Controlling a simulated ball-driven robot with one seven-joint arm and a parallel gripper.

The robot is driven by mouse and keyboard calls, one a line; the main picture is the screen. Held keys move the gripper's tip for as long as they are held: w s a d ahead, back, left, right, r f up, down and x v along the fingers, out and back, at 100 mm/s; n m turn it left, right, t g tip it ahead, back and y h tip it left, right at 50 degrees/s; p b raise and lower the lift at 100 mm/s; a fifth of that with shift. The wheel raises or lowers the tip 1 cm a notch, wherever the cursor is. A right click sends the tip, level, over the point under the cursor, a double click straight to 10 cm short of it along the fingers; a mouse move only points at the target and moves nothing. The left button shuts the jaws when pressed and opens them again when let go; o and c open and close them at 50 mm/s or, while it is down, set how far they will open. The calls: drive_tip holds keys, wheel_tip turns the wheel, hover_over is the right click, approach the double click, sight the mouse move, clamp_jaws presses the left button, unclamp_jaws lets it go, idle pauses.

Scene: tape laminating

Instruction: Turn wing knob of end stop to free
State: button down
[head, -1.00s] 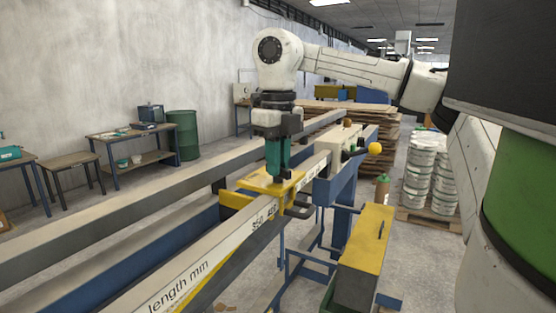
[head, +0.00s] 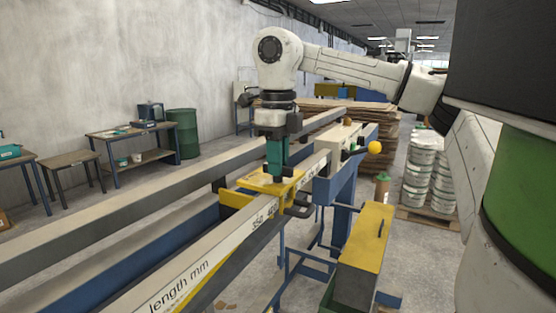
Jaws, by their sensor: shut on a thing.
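The yellow end stop (head: 256,185) sits across the rail marked "length mm" (head: 215,256), near the 350 and 400 marks. A dark handle (head: 298,211) sticks out from its right side. My gripper (head: 279,178) points straight down onto the top of the end stop, with its teal fingers close together. It is shut on the wing knob, which is mostly hidden by the fingertips. I cannot make out the knob's angle.
A pale block with a yellow ball-ended lever (head: 374,148) stands on the rail just beyond the end stop. A yellow-topped box (head: 364,240) is at the right, below rail height. Stacked white buckets (head: 430,170) stand farther right.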

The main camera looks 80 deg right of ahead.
drive_tip(key=c, duration=1.1)
unclamp_jaws()
drive_tip(key=shift+r, duration=0.1)
wheel_tip(320, 180, up, 11)
drive_tip(key=shift+f+b, duration=0.15)
drive_tip(key=shift+b, duration=0.5)
